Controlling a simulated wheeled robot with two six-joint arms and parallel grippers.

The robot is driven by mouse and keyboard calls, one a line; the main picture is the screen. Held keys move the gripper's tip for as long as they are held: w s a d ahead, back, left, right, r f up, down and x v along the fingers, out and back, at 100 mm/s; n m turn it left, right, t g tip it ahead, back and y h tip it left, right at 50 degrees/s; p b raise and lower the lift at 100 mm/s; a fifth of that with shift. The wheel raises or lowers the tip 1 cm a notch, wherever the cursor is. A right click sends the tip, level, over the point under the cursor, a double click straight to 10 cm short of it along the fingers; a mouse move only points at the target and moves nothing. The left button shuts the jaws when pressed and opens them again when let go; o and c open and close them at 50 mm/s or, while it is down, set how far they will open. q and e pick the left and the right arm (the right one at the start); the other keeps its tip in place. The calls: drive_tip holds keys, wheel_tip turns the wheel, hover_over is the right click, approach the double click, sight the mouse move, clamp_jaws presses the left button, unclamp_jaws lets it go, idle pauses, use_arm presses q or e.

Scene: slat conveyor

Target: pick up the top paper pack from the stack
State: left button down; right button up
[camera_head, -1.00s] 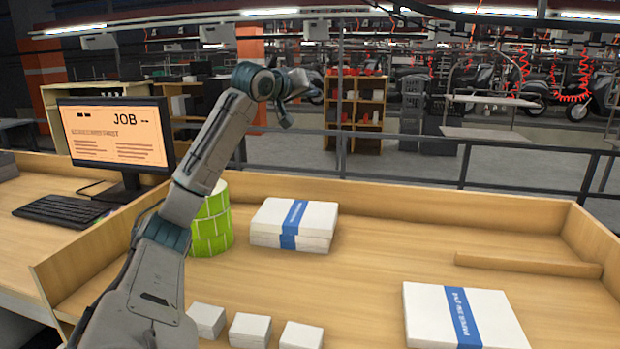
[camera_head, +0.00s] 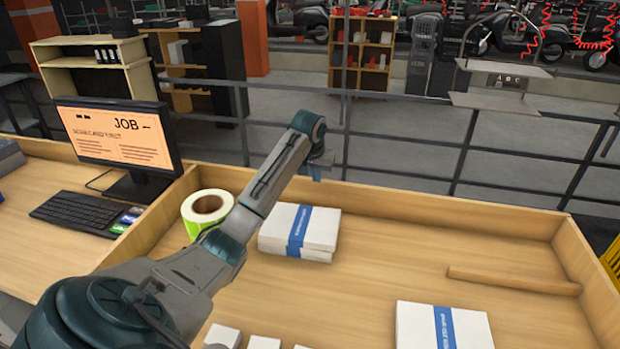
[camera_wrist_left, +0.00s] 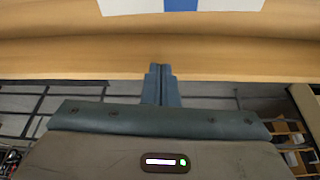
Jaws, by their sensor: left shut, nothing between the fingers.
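The stack of white paper packs (camera_head: 274,243) stands in the wooden tray, right of the label roll. A blue band (camera_head: 299,230) crosses the top pack. My left gripper (camera_head: 317,173) is above and behind the stack, by the tray's back wall, touching no pack. In the left wrist view its fingers (camera_wrist_left: 160,72) are together and empty, and part of a white pack (camera_wrist_left: 235,4) with a blue band shows at the top edge. My right gripper is not in view.
A green-sided label roll (camera_head: 207,206) stands left of the stack, partly behind my arm. Another white pack (camera_head: 413,325) lies at the front right. Small white blocks (camera_head: 222,337) are at the front. A wooden strip (camera_head: 515,282) lies at right. The tray's middle is clear.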

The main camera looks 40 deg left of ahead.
use_arm(q)
drive_tip(key=p+x, duration=0.3)
drive_tip(key=x, duration=0.5)
drive_tip(key=shift+w+a+f, duration=0.1)
drive_tip(key=shift+w+f, duration=0.1)
drive_tip(key=shift+f, duration=0.15)
drive_tip(key=s+p, duration=0.1)
drive_tip(key=s+d+p, duration=0.1)
drive_tip(key=shift+p, duration=0.3)
drive_tip(key=shift+s+d+p, duration=0.25)
drive_tip(key=shift+s+p, duration=0.2)
drive_tip(key=shift+s, duration=0.35)
drive_tip(key=shift+f, duration=0.15)
drive_tip(key=shift+w, duration=0.1)
